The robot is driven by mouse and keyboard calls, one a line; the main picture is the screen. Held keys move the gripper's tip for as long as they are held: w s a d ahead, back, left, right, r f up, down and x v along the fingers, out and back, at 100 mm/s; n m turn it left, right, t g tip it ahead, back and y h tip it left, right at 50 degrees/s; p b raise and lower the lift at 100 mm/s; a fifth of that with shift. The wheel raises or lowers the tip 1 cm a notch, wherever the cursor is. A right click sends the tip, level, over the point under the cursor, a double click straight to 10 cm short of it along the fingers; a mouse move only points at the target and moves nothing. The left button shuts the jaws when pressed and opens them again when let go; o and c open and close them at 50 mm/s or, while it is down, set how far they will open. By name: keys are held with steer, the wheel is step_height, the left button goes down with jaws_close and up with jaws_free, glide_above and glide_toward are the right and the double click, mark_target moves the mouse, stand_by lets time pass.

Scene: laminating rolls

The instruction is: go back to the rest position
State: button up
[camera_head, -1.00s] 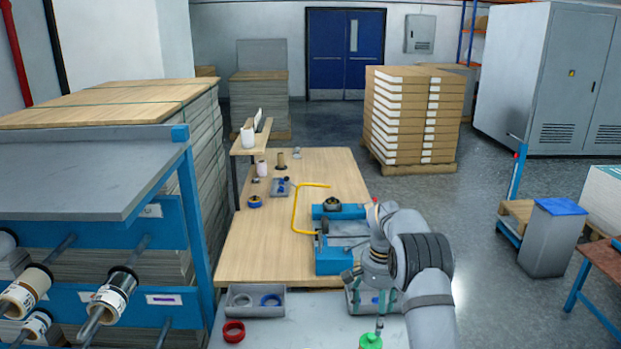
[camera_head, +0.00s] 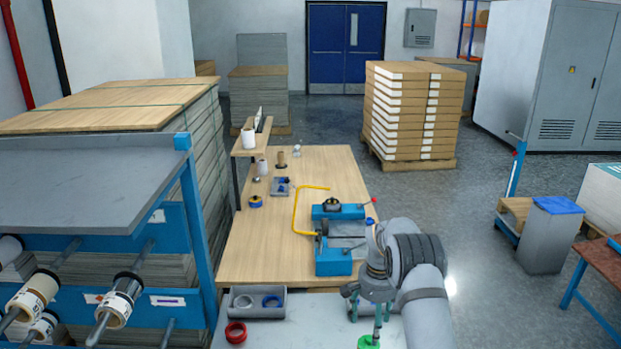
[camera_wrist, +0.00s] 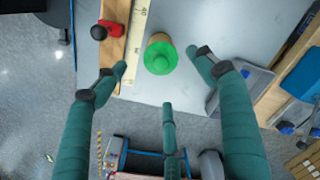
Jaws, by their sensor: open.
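My gripper (camera_head: 370,310) is open and points down over the near grey worktop (camera_head: 300,315). In the wrist view its teal fingers (camera_wrist: 165,80) are spread with nothing between them in contact. A round green-topped item (camera_wrist: 160,57) with a tan rim stands on the worktop, seen between the two outer fingertips and apart from them. Its green part also shows in the head view (camera_head: 369,342) at the bottom edge, below the gripper.
A blue fixture (camera_head: 334,262) with a yellow tube sits on the wooden table (camera_head: 255,262). A grey tray (camera_head: 243,311) and a red ring (camera_head: 236,332) lie left on the worktop. A roll rack (camera_head: 185,215) stands at left. A red-handled tool (camera_wrist: 107,30) and a ruler lie nearby.

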step_height(320, 180, up, 3)
steer(key=shift+p, duration=0.55)
steer(key=shift+s+a+f+b, duration=0.25)
steer(key=shift+s+a+b, duration=0.15)
steer(key=shift+b, duration=0.75)
steer(key=s+a+r+n+b, duration=0.2)
steer(key=s+r+b, duration=0.1)
steer(key=s+r, duration=0.2)
steer(key=shift+s+a+r, duration=0.15)
steer(key=shift+s+a, duration=0.15)
steer(key=shift+s, duration=0.85)
steer(key=shift+d, duration=0.1)
